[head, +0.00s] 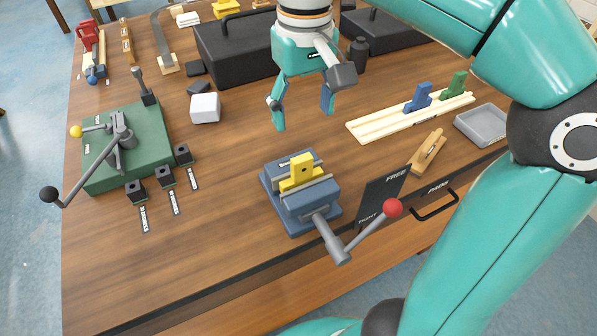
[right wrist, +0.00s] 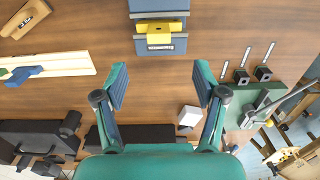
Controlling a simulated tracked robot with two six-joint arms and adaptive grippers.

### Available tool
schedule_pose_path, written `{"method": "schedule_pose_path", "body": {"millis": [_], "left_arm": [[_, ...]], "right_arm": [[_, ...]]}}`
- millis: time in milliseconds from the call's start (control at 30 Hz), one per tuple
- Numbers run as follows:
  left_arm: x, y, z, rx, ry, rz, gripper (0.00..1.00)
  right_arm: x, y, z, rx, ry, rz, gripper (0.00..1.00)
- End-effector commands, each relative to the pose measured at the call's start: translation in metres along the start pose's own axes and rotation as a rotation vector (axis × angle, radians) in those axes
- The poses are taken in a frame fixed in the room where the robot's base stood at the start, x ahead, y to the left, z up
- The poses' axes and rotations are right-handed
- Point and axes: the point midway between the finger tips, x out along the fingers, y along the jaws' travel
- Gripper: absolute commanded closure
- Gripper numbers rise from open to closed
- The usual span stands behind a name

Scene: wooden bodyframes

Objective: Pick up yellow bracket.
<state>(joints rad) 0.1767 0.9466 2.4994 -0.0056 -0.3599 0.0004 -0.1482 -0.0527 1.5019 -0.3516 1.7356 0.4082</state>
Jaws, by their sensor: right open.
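A yellow bracket (head: 300,175) sits upright between the jaws of a small blue-grey vise (head: 316,198) near the table's front. The bracket also shows at the top of the right wrist view (right wrist: 159,36), in the vise (right wrist: 158,7). My right gripper (head: 303,118) is open and empty, hanging above the table behind the vise, apart from the bracket. In the right wrist view its spread fingers (right wrist: 160,76) point toward the vise. Another yellow piece (head: 226,8) lies at the far back. My left gripper is not in view.
The vise handle with a red ball (head: 392,207) sticks out in front, by a black FREE/TIGHT sign (head: 383,190). A green fixture (head: 128,150) with levers stands left. A black toolbox (head: 245,50) is behind; a cream rail (head: 405,118) and grey tray (head: 482,125) are right.

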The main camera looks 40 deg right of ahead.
Motion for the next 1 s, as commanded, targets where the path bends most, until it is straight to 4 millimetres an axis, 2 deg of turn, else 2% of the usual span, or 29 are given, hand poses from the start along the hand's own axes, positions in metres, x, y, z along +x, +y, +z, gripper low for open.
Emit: {"method": "schedule_pose_path", "body": {"millis": [33, 100, 300, 633, 867, 1000], "left_arm": [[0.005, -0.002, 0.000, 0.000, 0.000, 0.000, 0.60], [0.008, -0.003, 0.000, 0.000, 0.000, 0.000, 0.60], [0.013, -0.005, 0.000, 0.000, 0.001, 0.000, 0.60], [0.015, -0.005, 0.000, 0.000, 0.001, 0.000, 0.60], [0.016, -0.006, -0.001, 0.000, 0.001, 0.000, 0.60], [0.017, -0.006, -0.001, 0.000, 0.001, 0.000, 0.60]], "right_arm": [[0.015, 0.001, 0.001, 0.001, -0.004, 0.002, 0.29], [0.031, 0.001, 0.001, 0.001, -0.005, 0.002, 0.29], [0.066, 0.001, 0.000, 0.001, -0.003, 0.001, 0.29], [0.089, 0.001, -0.002, 0.000, -0.003, 0.001, 0.29], [0.122, 0.002, -0.007, -0.002, -0.004, 0.000, 0.29], [0.132, 0.002, -0.007, -0.002, -0.002, 0.000, 0.29]]}}
